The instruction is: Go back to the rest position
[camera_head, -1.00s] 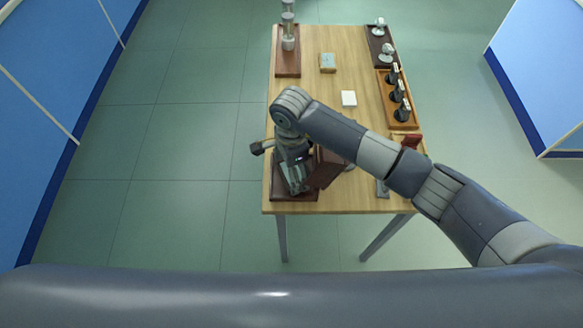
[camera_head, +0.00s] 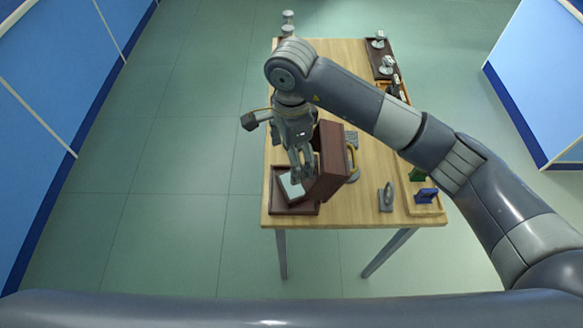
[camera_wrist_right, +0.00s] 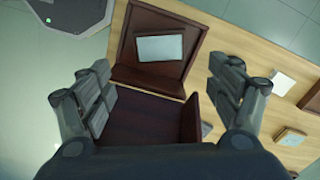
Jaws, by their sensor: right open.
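My right gripper (camera_head: 302,172) hangs fingers-down over the near left part of the table in the head view. In the right wrist view the gripper (camera_wrist_right: 163,78) has its fingers wide apart with nothing between them. Below it are a dark wooden tray (camera_head: 309,207) with a pale plate (camera_head: 291,187) and a brown box (camera_head: 331,160) beside it. The tray (camera_wrist_right: 126,70), plate (camera_wrist_right: 160,47) and box (camera_wrist_right: 145,122) also show in the right wrist view. My left gripper is not in view.
The wooden table (camera_head: 355,205) also carries a grey metal piece (camera_head: 386,197), a tray with a blue item (camera_head: 427,195) at right, and a dark rack with silver knobs (camera_head: 381,62) at the far right. Blue walls stand either side. The floor left of the table is clear.

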